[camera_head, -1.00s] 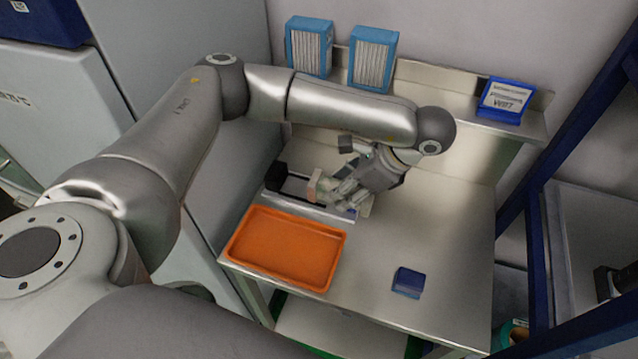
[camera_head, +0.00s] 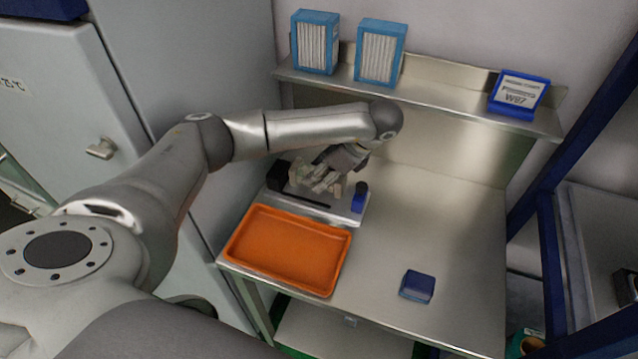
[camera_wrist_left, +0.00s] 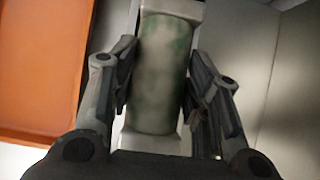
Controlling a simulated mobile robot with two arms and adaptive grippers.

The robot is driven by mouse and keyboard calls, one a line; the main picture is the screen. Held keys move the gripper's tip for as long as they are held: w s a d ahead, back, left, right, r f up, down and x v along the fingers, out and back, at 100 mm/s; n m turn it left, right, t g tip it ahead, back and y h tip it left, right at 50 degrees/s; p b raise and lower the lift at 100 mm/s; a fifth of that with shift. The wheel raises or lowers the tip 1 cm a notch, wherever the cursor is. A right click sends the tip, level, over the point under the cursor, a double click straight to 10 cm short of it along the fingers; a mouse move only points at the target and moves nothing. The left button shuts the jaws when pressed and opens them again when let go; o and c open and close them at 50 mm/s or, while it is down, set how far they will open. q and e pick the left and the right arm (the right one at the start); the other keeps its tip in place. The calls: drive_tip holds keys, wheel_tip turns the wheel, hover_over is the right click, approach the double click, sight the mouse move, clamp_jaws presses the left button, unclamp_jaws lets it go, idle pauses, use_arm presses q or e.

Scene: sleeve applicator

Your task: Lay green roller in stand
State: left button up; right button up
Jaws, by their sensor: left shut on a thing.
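The green roller (camera_wrist_left: 162,75), mottled green and whitish with pale ends, is clamped between the fingers of my left gripper (camera_wrist_left: 160,95) in the left wrist view. In the head view my left gripper (camera_head: 322,180) is over the stand (camera_head: 345,211), a metal base with a black block (camera_head: 279,175) at its left end and a blue part (camera_head: 358,203) at its right end. The gripper hides most of the roller there. I cannot tell whether the roller touches the stand. My right gripper is not in view.
An orange tray (camera_head: 240,262) lies just in front of the stand on the metal table (camera_head: 440,230). A small blue box (camera_head: 417,286) sits at the front right. A shelf above holds two blue filters (camera_head: 315,42) (camera_head: 380,52) and a blue sign (camera_head: 519,95).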

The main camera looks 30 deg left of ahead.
use_arm(q)
drive_tip(key=shift+w+a+f, duration=0.1)
drive_tip(key=shift+a+f, duration=0.05)
drive_tip(key=shift+f, duration=0.15)
wheel_tip(320, 180, down, 2)
drive_tip(key=shift+a+f, duration=0.15)
drive_tip(key=shift+f, duration=0.35)
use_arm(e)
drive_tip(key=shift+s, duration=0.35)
use_arm(q)
drive_tip(key=o, duration=1.4)
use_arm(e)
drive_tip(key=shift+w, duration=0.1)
use_arm(q)
drive_tip(key=p+v, duration=0.1)
drive_tip(key=v, duration=1.1)
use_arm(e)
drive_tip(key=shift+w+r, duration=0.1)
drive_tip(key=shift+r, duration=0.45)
